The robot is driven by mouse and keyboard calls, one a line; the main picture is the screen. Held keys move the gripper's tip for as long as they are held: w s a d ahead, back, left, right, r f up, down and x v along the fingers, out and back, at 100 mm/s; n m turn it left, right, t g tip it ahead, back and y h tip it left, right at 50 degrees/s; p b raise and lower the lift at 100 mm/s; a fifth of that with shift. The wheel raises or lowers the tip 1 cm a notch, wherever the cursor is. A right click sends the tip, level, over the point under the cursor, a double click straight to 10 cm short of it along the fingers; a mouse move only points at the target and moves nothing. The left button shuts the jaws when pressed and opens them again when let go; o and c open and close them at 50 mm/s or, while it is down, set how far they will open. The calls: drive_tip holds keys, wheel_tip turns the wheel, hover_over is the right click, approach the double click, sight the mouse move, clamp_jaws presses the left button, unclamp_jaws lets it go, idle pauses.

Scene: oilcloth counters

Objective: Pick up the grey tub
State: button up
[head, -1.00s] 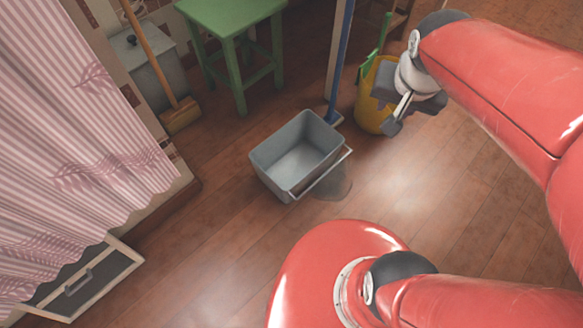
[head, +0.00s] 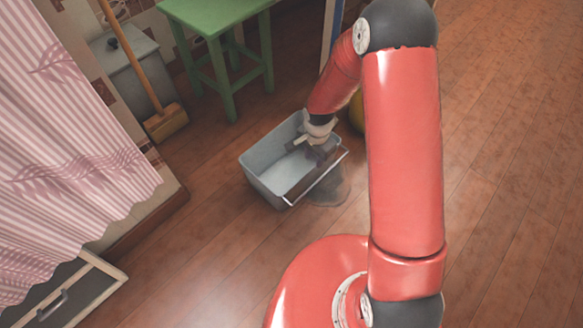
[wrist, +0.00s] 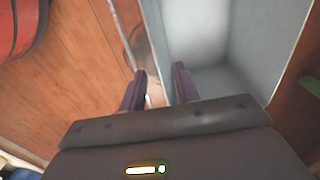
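The grey tub (head: 262,163) stands upright on the wooden floor, open at the top, with a pale bar (head: 322,178) along its near right side. My gripper (head: 318,155) is at the tub's right side and hides part of its rim in the head view. In the wrist view my gripper (wrist: 160,80) has its two fingers apart. The tub (wrist: 205,40) fills the right of that view. The left finger lies over the outside of the tub's wall and the right finger over its inside. I cannot tell whether either finger touches the wall.
A green stool (head: 226,50) and a broom (head: 165,118) stand behind the tub. A yellow bucket (head: 357,112) is mostly hidden behind my arm. A dark patch (head: 333,192) lies beside the tub. A striped curtain (head: 70,150) hangs at left. Floor at right is clear.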

sight(313, 169)
drive_tip(key=f+b, duration=0.1)
drive_tip(key=f, duration=0.5)
drive_tip(key=shift+s+f, duration=0.2)
drive_tip(key=shift+c, duration=0.2)
clamp_jaws()
drive_tip(key=shift+r, duration=0.1)
